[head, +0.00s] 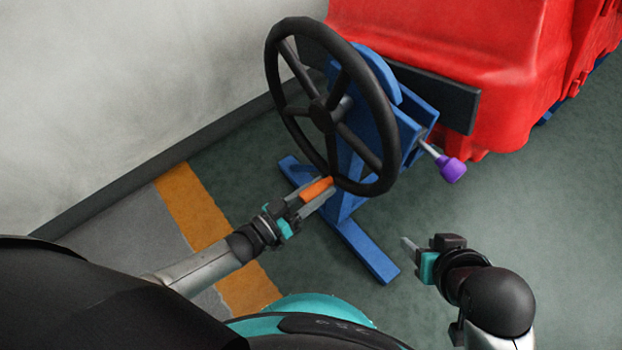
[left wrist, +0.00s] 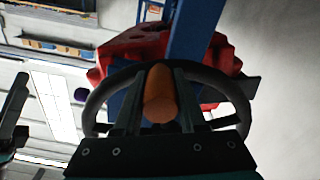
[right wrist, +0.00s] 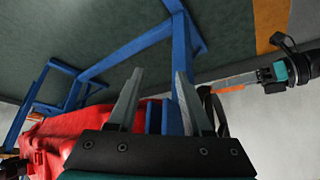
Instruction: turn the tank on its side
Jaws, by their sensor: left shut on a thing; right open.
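The red tank (head: 450,50) stands upper right in the head view, behind a blue stand (head: 365,250). A black handwheel (head: 388,110) is mounted on this stand. My left gripper (head: 318,190) is shut on an orange handle (head: 316,188) at the wheel's lower rim; the handle also shows between the fingers in the left wrist view (left wrist: 160,95). A purple-knobbed lever (head: 453,169) sticks out of the stand's right side. My right gripper (head: 408,246) is open and empty, below the lever and apart from the stand. The tank also shows in the right wrist view (right wrist: 70,135).
A pale wall (head: 120,90) with a dark skirting runs along the left. An orange floor stripe (head: 195,205) lies left of the stand. The green floor (head: 540,210) is clear to the right. The stand's blue foot bar reaches toward my right gripper.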

